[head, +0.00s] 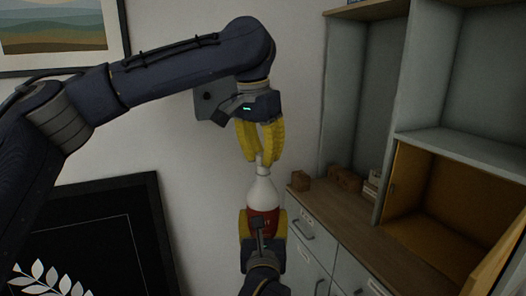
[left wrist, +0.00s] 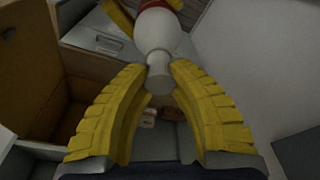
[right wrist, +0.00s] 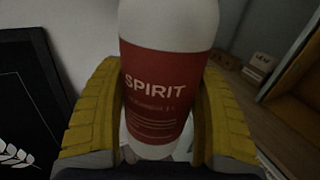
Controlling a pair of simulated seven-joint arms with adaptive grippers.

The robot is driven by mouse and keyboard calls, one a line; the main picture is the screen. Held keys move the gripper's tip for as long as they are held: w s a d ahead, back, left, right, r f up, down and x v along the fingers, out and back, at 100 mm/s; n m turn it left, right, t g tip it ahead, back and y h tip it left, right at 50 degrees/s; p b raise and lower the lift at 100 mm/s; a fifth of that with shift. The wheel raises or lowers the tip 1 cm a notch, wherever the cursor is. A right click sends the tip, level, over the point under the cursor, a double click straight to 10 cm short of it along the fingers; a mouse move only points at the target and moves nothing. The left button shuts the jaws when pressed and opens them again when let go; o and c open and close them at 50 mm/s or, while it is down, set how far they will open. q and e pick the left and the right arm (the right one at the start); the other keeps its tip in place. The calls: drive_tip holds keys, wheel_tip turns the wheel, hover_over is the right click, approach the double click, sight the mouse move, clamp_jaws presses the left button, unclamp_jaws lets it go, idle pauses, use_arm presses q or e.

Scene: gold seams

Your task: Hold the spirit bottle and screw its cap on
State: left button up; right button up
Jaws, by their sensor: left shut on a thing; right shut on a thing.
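The white spirit bottle (head: 263,191) with a red label stands upright in the air; the label reads SPIRIT in the right wrist view (right wrist: 158,88). My right gripper (head: 263,226) is shut around its labelled body from below, one yellow finger on each side. My left gripper (head: 260,156) is above, pointing down, shut on the pale cap (left wrist: 159,80) at the top of the bottle's neck. The cap lines up with the neck and seems to touch it; I cannot tell how far it is threaded.
A wooden-topped cabinet (head: 345,222) with drawers is at the right, with small boxes (head: 345,179) on it. Open shelves (head: 463,146) rise above, including an orange-brown compartment (head: 430,190). Framed pictures (head: 85,235) are on the wall at left.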

use_arm(q)
drive_tip(key=shift+f, duration=0.35)
use_arm(e)
drive_tip(key=shift+r, duration=0.1)
use_arm(q)
drive_tip(key=shift+f, duration=0.55)
idle(0.4)
use_arm(e)
clamp_jaws()
use_arm(q)
drive_tip(key=m, duration=0.4)
drive_tip(key=shift+g+h, duration=0.3)
drive_tip(key=shift+h, duration=0.1)
drive_tip(key=m, duration=0.4)
drive_tip(key=shift+g, duration=0.4)
drive_tip(key=m+g, duration=0.1)
drive_tip(key=m, duration=0.7)
drive_tip(key=shift+g, duration=0.3)
